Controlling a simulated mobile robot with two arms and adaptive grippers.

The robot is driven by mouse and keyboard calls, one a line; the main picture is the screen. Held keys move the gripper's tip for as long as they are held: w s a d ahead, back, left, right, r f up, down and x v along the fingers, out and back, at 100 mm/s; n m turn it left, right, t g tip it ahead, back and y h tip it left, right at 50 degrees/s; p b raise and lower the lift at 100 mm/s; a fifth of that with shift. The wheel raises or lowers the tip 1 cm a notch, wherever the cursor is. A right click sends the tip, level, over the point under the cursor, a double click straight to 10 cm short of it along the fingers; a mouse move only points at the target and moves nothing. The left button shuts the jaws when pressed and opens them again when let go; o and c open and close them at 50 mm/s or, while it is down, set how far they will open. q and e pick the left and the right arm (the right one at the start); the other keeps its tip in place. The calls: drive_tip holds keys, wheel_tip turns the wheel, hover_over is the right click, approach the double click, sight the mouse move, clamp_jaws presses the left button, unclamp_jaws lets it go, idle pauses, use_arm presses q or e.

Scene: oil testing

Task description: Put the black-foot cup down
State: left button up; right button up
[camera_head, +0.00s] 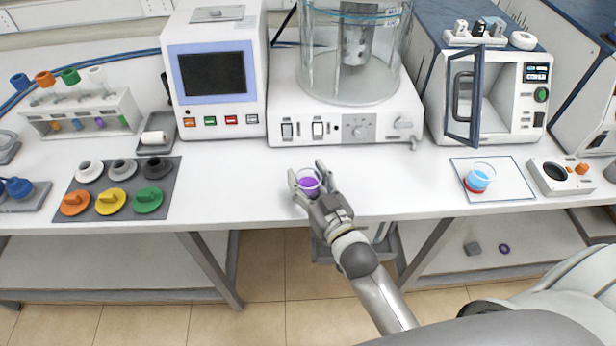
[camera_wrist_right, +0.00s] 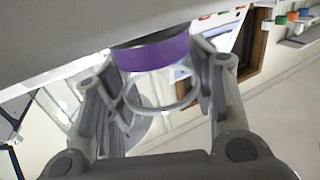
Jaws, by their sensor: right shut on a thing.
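The black-foot cup (camera_head: 307,184) is a clear cup with purple liquid, over the front part of the white bench. My right gripper (camera_head: 309,181) is shut on it, with a finger on either side. In the right wrist view the cup's purple band (camera_wrist_right: 152,53) shows between the fingers of my right gripper (camera_wrist_right: 158,92). Its dark foot is partly visible beside a grey surface, and its clear rim is towards the camera. I cannot tell whether the foot touches the bench. My left gripper is not in view.
The white bench (camera_head: 235,185) is clear around the cup. A stirring machine (camera_head: 345,125) stands behind it. A cup with blue liquid and a red foot (camera_head: 479,178) stands on a pale mat at right. A grey tray (camera_head: 98,188) with several coloured parts lies at left. An oven's door (camera_head: 463,95) is open.

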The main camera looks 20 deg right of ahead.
drive_tip(key=shift+f, duration=0.15)
drive_tip(key=o, duration=1.1)
